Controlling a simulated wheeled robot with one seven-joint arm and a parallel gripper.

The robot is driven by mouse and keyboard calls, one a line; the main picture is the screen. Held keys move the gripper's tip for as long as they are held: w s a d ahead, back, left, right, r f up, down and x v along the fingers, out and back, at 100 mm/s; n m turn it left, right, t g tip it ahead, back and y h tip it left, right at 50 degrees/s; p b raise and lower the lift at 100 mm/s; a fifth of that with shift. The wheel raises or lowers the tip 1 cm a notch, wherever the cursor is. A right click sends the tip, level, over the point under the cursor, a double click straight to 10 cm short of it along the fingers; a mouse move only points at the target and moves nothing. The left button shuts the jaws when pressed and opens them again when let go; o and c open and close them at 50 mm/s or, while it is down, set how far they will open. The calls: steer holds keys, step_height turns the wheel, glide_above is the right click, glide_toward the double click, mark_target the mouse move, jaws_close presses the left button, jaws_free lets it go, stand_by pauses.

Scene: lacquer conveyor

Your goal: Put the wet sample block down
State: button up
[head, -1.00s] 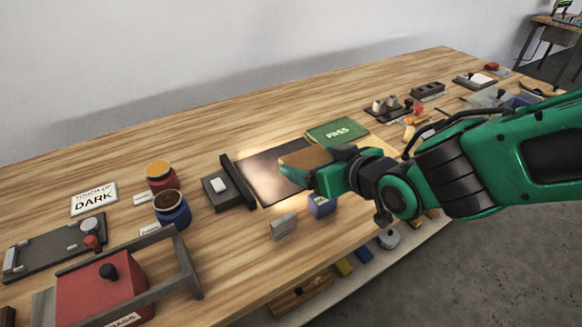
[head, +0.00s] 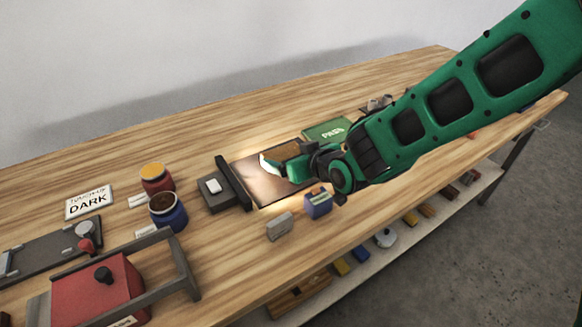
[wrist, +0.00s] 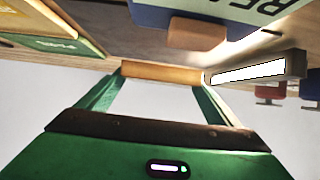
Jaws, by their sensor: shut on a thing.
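The wet sample block (head: 286,150) is brown on its visible face in the head view. In the wrist view it shows as a tan bar (wrist: 160,72) between the two fingers. My gripper (head: 282,164) is shut on it, above the dark rectangular panel (head: 262,190) on the bench. A pale glow lies on the panel around the fingers. In the wrist view, I cannot clearly see a gap or contact between block and panel.
A dark upright bar (head: 233,183) edges the panel's left, beside a grey box (head: 213,194). The green PASS tray (head: 327,130) lies behind right. A blue-purple block (head: 318,204) and grey block (head: 279,226) stand in front. Two jars (head: 157,178) (head: 168,209) stand left.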

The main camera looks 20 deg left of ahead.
steer(key=shift+f, duration=1.95)
steer(key=shift+f, duration=0.1)
steer(key=o, duration=1)
steer(key=shift+s+d+r, duration=0.3)
steer(key=shift+d+r, duration=0.05)
steer(key=v, duration=1.1)
steer(key=shift+s, duration=0.1)
